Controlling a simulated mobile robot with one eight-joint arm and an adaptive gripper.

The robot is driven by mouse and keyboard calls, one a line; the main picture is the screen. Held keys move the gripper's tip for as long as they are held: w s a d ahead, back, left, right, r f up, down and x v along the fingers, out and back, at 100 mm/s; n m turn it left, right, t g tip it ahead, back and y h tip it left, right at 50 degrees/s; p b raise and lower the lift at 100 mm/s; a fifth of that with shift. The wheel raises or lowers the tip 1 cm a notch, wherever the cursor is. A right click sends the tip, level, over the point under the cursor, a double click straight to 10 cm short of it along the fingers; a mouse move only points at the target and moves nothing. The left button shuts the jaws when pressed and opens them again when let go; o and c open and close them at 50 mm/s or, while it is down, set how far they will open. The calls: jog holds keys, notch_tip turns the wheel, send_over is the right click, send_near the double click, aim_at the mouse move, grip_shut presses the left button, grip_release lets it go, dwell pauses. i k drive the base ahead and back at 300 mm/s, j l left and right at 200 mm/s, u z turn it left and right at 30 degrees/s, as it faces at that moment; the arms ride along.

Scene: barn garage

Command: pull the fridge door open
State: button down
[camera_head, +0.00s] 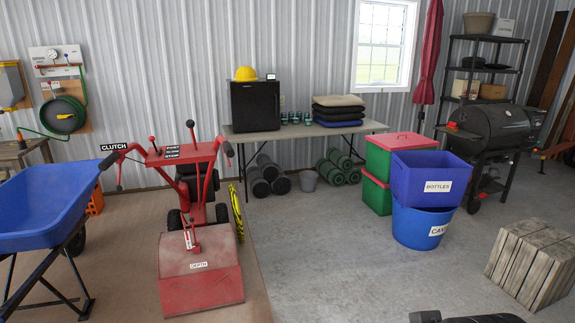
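The fridge is a small black box (255,105) standing on the left part of a grey folding table (340,128) against the back wall. Its dark front faces me and its door looks closed. A handle cannot be made out at this size. A yellow hard hat (245,74) and a small label card (270,76) sit on top of it. A dark part of my arm or gripper (468,318) shows at the bottom edge, right of centre, far from the fridge. Its fingers cannot be made out.
A red tiller (200,270) stands in front of the fridge, left of centre, beside a blue wheelbarrow (45,205). Blue bins (425,225), red and green boxes (377,195) and a wooden crate (530,260) stand right.

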aim_at(255, 105)
jog(key=i, duration=4.55)
jog(key=i+u, duration=0.15)
jog(key=i, duration=0.3)
jog(key=i+l+u, duration=0.15)
jog(key=i, duration=0.25)
jog(key=i+l+u, duration=0.1)
jog(key=i, duration=0.35)
jog(key=i+l+u, duration=0.15)
jog(key=i, duration=0.25)
